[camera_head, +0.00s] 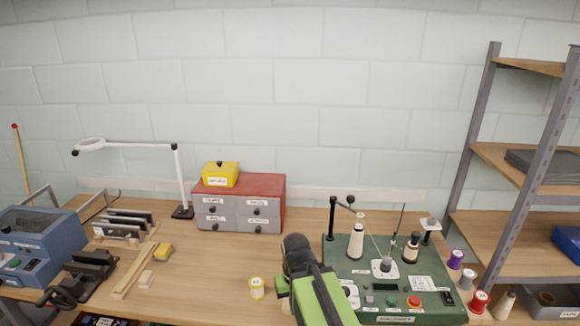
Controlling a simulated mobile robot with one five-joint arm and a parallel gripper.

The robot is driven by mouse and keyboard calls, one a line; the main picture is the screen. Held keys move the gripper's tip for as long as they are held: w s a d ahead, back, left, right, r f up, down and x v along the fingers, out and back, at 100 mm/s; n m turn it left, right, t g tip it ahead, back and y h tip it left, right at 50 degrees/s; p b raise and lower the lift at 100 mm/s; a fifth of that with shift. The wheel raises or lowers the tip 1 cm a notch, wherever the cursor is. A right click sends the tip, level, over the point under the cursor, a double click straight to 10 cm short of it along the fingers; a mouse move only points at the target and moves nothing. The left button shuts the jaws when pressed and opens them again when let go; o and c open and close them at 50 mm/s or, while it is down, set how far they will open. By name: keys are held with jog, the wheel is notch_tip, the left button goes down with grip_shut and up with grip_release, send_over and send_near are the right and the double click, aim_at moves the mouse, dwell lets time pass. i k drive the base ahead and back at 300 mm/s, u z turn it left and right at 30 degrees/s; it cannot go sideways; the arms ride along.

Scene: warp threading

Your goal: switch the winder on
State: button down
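The winder (345,275) looks to be the green machine at the right of the workbench. It carries a cream cone of thread (356,240), a small bobbin (411,248) and thin upright posts. Its front panel shows a green button (391,301), a red button (414,302) on a yellow surround and a small dark switch (448,298). I cannot read whether it is on. My lime-green arm rises from the bottom edge, just left of the winder, and covers part of its left side. My gripper (297,247) is at the dark far end; its fingers cannot be made out.
Thread spools (480,301) stand right of the winder, beside a metal shelf rack (480,150). A yellow-white spool (257,288) stands left of my arm. A red-topped drawer box (240,200), a lamp (181,180) and a blue machine (35,245) are farther left.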

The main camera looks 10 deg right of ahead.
aim_at(447, 296)
jog(key=z, duration=0.5)
jog(key=k, duration=0.1)
jog(key=u, duration=2.3)
jog(key=k, duration=1.25)
jog(key=z, duration=0.8)
jog(key=i, duration=1)
jog(key=u, duration=0.1)
